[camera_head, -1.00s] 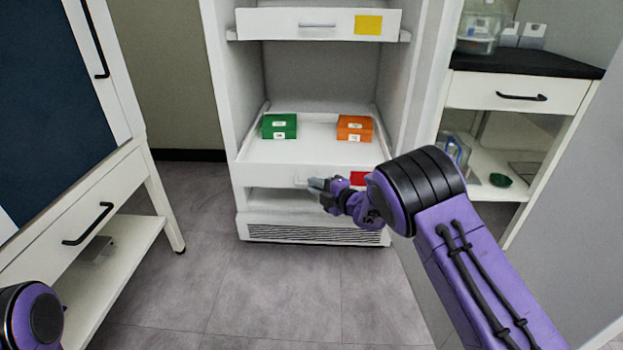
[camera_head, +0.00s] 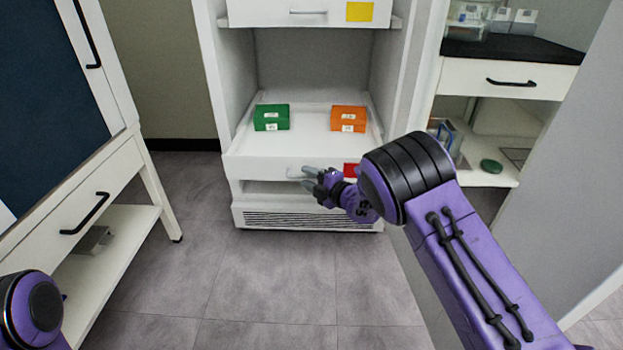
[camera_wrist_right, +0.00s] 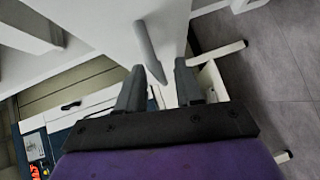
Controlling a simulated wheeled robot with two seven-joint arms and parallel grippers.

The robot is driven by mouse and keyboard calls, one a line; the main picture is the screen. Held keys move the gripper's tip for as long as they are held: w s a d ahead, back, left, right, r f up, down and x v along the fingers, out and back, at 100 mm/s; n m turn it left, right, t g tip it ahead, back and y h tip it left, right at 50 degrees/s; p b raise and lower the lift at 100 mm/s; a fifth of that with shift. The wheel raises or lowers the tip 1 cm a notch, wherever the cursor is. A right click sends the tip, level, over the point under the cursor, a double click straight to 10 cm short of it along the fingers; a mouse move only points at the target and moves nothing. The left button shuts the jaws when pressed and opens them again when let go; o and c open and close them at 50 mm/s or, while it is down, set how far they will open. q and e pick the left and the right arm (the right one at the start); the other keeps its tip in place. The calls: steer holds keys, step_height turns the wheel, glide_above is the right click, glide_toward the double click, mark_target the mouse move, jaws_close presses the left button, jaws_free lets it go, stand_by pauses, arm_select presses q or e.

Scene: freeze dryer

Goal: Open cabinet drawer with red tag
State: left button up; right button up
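The drawer with the red tag (camera_head: 349,170) is the low white drawer (camera_head: 250,168) of the tall white cabinet. It stands pulled out, its inside showing. Its small pale handle (camera_head: 292,172) is partly hidden by my right gripper (camera_head: 309,177). In the right wrist view a grey bar, apparently the handle (camera_wrist_right: 149,48), reaches down between the two spread fingers of my right gripper (camera_wrist_right: 159,66). The gripper is open; I cannot tell whether a finger touches the bar. Of my left arm only a purple and black part shows at the lower left; its gripper is out of view.
A green box (camera_head: 271,117) and an orange box (camera_head: 348,119) lie in the pulled-out drawer. Above is a drawer with a yellow tag (camera_head: 360,12). A white bench with a black-handled drawer (camera_head: 88,212) stands left, a black-topped counter (camera_head: 510,51) right. The floor in front is clear.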

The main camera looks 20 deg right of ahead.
steer(key=shift+s+d+r, duration=0.1)
steer(key=shift+s, duration=0.25)
steer(key=p+v, duration=0.2)
steer(key=v, duration=0.7)
steer(key=shift+s+d+p, duration=0.2)
steer(key=shift+s+p, duration=0.15)
steer(key=shift+p, duration=0.05)
